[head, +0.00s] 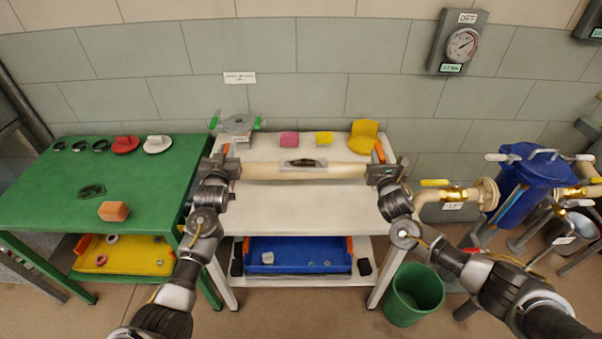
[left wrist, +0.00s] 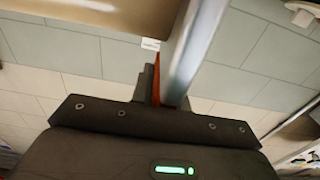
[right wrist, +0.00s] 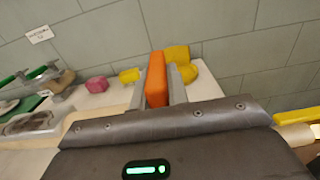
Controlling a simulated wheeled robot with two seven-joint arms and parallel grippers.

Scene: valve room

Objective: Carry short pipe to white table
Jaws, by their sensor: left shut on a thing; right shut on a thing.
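The short pipe (head: 262,172) is a pale beige bar lying level across the picture between my two grippers, over the white table (head: 300,205) in the head view. A grey plate with a dark mark (head: 303,163) shows at its middle. My left gripper (head: 222,162) is shut at its left end and my right gripper (head: 381,165) at its right end. An orange piece (right wrist: 156,80) stands between the right fingers; a reddish one (left wrist: 156,82) shows by the left finger. I cannot tell whether the pipe touches the tabletop.
At the white table's back are a grey fitting (head: 239,125), a pink block (head: 289,139), a yellow block (head: 324,138) and a yellow part (head: 364,134). A blue tray (head: 300,267) sits below. A green table (head: 60,188) stands left; a green bin (head: 414,290) and blue tank (head: 520,190) right.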

